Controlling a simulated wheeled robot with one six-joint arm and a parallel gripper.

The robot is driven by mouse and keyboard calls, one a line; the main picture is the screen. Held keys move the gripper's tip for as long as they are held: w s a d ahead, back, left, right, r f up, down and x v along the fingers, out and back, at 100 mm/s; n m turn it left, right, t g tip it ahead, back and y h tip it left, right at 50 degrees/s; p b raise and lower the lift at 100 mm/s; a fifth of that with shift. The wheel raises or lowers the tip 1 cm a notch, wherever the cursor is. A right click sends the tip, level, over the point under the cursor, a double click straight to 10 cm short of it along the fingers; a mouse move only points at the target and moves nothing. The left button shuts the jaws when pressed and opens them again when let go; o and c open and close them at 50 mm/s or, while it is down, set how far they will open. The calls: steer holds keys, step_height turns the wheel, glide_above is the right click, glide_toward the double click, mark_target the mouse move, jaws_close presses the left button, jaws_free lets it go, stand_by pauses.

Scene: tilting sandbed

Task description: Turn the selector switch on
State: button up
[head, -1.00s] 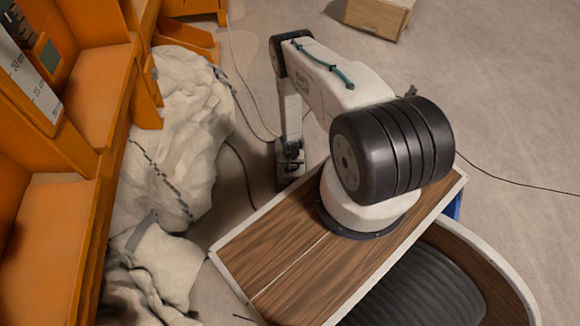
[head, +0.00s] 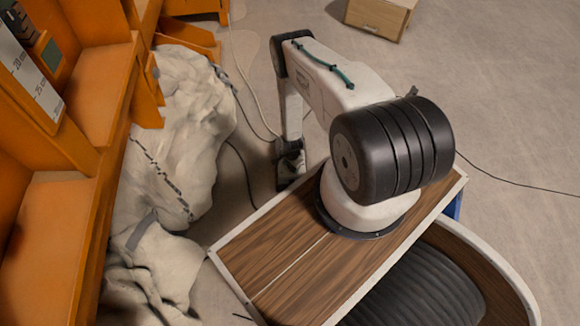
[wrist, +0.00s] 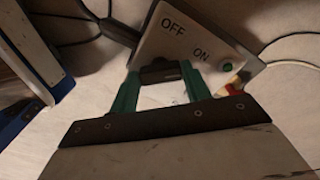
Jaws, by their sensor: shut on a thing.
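The selector switch box (wrist: 198,42) is a pale plate marked OFF and ON at the top of the wrist view. A small green round lamp or button (wrist: 227,68) sits beside ON. A dark knob (wrist: 160,72) lies at the plate's lower edge. My gripper (wrist: 158,80) has its two green fingers on either side of this knob and is shut on it. The knob's exact pointing direction is hard to tell. In the head view my arm's end hangs low behind the wooden deck, and the switch and fingertips cannot be made out there.
Cables (wrist: 288,36) run from the box over the floor. A small red and yellow part (wrist: 235,90) shows beside it. In the head view, orange shelving (head: 95,75) and a crumpled pale mass (head: 180,130) stand left.

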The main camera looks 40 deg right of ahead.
steer(key=shift+w+d+m, duration=0.15)
steer(key=shift+w+m, duration=0.2)
steer(key=shift+m, duration=0.75)
steer(key=shift+c, duration=0.2)
steer(key=shift+o, duration=0.2)
steer(key=shift+d+r, duration=0.1)
steer(key=o, duration=0.7)
steer(key=shift+o, duration=1.3)
steer(key=shift+s, duration=0.1)
step_height(320, 180, up, 8)
steer(key=shift+f, duration=0.15)
